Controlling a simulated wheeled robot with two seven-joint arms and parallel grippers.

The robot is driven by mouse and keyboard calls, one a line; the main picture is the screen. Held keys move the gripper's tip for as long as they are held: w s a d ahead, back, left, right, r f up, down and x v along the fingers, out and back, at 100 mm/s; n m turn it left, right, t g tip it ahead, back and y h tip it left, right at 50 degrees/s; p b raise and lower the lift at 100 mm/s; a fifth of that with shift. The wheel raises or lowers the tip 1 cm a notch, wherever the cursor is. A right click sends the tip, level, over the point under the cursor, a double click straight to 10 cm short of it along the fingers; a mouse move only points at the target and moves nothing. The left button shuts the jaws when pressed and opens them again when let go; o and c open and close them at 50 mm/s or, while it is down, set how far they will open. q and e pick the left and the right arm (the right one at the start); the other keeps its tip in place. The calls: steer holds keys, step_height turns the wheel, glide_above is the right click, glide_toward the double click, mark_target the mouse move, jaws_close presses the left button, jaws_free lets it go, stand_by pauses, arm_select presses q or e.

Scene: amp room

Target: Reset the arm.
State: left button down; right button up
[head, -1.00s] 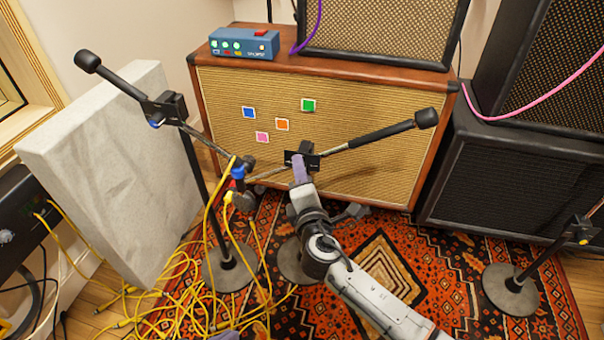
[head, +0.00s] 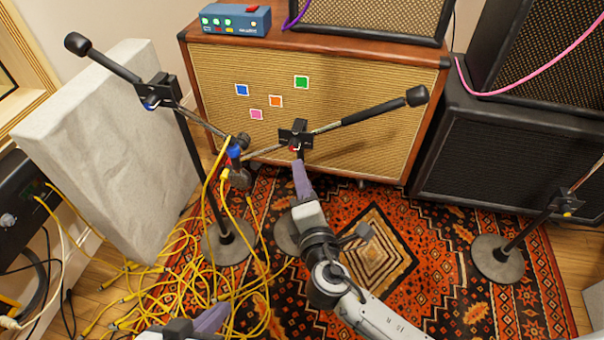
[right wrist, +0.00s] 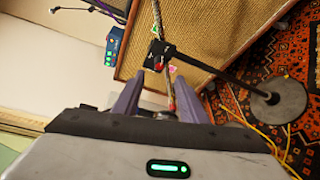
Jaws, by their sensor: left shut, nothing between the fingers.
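My right arm comes in from the lower right of the head view. Its gripper (head: 301,180) points at the black clamp (head: 296,135) of the middle mic stand, just short of it. In the right wrist view its two purple fingers (right wrist: 162,100) are spread apart. The clamp (right wrist: 158,55) and the thin boom (right wrist: 171,98) show beyond and between them, with no visible grip. My left gripper (head: 212,318) shows only partly at the bottom edge of the head view, shut and empty, low over the yellow cables.
A left mic stand (head: 197,150) and a right one (head: 535,225) stand on the patterned rug (head: 400,310). Yellow cables (head: 165,285) tangle at left. A brown amp (head: 330,90) with coloured squares stands behind, a grey panel (head: 110,140) at left, black cabinets (head: 510,150) at right.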

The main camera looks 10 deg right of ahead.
stand_by(0.3)
